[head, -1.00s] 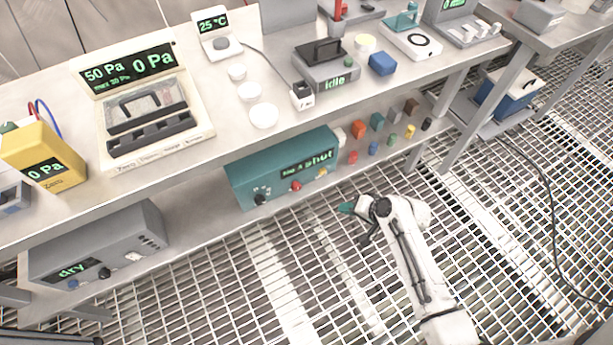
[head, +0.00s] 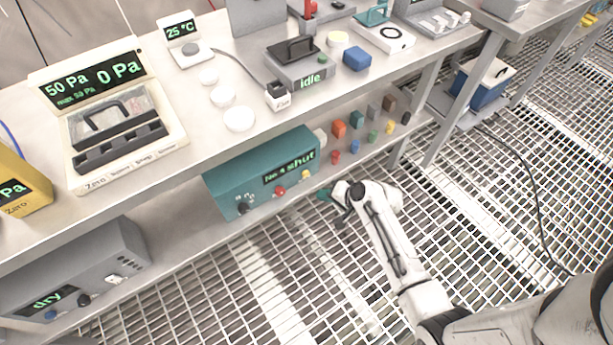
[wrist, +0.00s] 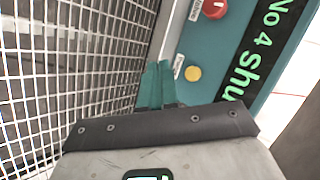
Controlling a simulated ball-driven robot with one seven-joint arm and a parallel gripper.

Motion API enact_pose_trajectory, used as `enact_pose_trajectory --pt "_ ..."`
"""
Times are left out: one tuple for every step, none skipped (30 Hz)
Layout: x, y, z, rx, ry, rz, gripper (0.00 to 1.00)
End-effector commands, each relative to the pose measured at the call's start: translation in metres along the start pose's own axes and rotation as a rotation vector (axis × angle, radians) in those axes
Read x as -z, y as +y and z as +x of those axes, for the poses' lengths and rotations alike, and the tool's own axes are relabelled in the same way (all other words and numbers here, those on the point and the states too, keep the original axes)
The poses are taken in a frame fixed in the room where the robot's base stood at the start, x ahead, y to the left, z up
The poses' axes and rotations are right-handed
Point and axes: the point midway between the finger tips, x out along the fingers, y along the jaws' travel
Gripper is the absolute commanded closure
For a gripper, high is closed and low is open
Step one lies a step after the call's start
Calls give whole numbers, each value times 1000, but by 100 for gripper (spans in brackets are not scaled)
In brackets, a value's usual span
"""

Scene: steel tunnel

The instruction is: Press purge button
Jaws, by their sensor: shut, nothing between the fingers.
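A teal box (head: 225,187) reading "No 4 shut" sits on the lower shelf. Its front carries a black knob (head: 243,207), a red button (head: 279,191) and a yellow button (head: 306,175). In the wrist view the red button (wrist: 214,9) is at the top and the yellow button (wrist: 193,74) is nearer, with a small label beside it too blurred to read surely. My gripper (head: 325,194) is in front of the box's right end, its teal fingers (wrist: 157,86) shut and empty. The fingertips are beside the yellow button, apart from it in the picture.
Several small coloured blocks (head: 339,128) stand right of the box on the lower shelf. The bench top (head: 200,125) overhangs the box. A grey box reading "dry" (head: 75,270) is at lower left. The grating floor (head: 270,280) in front is open.

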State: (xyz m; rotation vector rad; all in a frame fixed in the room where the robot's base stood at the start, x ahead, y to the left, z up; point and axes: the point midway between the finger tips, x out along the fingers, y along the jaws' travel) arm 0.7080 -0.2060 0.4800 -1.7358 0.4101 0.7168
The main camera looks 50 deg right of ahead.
Motion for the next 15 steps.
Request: enact_pose_trajectory --pt "4 -2 7 1 0 -2 100" --pt "5 -4 10 1 0 -3 100" --pt "8 -7 14 2 0 -3 100" --pt "10 -9 17 2 -1 -2 100" --pt "12 -11 19 1 0 -2 100" --pt "14 -14 22 1 0 -2 100" --pt "16 -16 24 1 0 -2 100" --pt "18 -17 26 0 0 -2 100" --pt "20 -19 28 0 0 -2 100" --pt "21 -21 30 1 0 -2 100" --pt "22 -22 32 1 0 -2 100" --pt "23 -23 33 0 0 -2 100" --pt "24 -24 34 0 -1 -1 100" --pt "24 -24 35 0 -1 -1 100" --pt "25 -25 36 -1 -1 -1 100"
